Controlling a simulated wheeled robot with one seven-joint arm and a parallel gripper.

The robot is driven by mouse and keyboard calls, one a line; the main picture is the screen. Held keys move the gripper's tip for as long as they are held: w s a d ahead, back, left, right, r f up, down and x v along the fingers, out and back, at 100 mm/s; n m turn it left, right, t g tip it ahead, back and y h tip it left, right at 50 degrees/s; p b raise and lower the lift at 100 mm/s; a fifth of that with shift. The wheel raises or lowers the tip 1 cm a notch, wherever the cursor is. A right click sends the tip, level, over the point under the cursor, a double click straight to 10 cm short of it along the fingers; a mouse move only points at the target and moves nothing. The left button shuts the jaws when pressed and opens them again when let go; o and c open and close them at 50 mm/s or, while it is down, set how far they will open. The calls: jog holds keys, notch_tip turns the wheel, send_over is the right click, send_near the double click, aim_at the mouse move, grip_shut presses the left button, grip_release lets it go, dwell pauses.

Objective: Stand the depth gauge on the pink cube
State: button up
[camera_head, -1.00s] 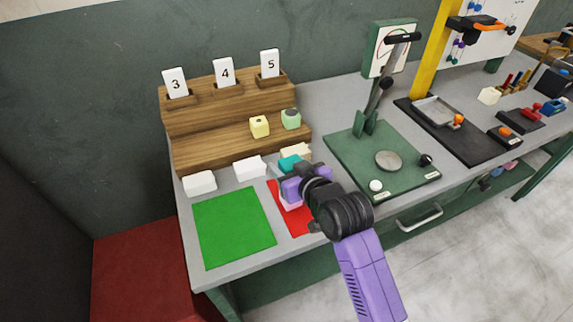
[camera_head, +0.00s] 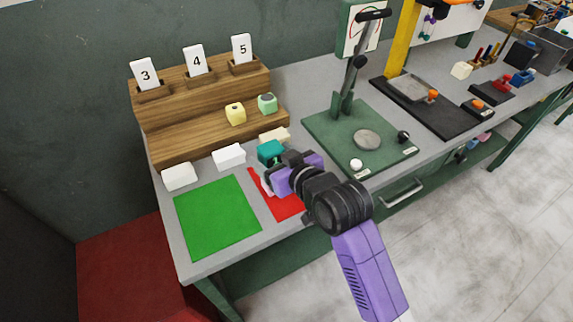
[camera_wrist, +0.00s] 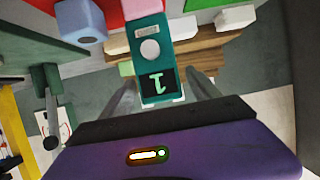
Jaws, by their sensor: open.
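The depth gauge is a teal block with a grey round button and a dark display. In the wrist view the gauge (camera_wrist: 151,45) lies between my two spread fingers, with gaps at both sides. In the head view the gauge (camera_head: 269,151) is just behind my gripper (camera_head: 280,172), on the bench behind the red mat. The pink cube (camera_wrist: 141,8) shows only as a pink patch at the top edge of the wrist view, beside the gauge; I cannot tell whether they touch. In the head view my gripper mostly hides it. My gripper is open and empty.
A bluish block (camera_wrist: 80,20) with a hole is close by in the wrist view. The red mat (camera_head: 288,208) and green mat (camera_head: 217,220) lie in front. White blocks and a wooden stepped shelf (camera_head: 200,132) stand behind. A green press (camera_head: 335,130) stands to the right.

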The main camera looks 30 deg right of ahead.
jog(key=v, duration=0.7)
jog(key=shift+s, duration=0.4)
jog(key=shift+r, duration=0.15)
jog(key=s+f+h, duration=0.1)
jog(key=s+f, duration=0.3)
jog(key=s, duration=0.3)
jog(key=s+f, duration=0.4)
jog(key=s, duration=0.3)
jog(key=s+r, duration=0.2)
jog(key=s, duration=0.7)
jog(key=s+r+t, duration=0.1)
jog(key=s+r, duration=0.1)
jog(key=s, duration=0.7)
jog(key=shift+s+a+m, duration=0.3)
jog(key=shift+a+m, duration=0.05)
jog(key=shift+m, duration=0.05)
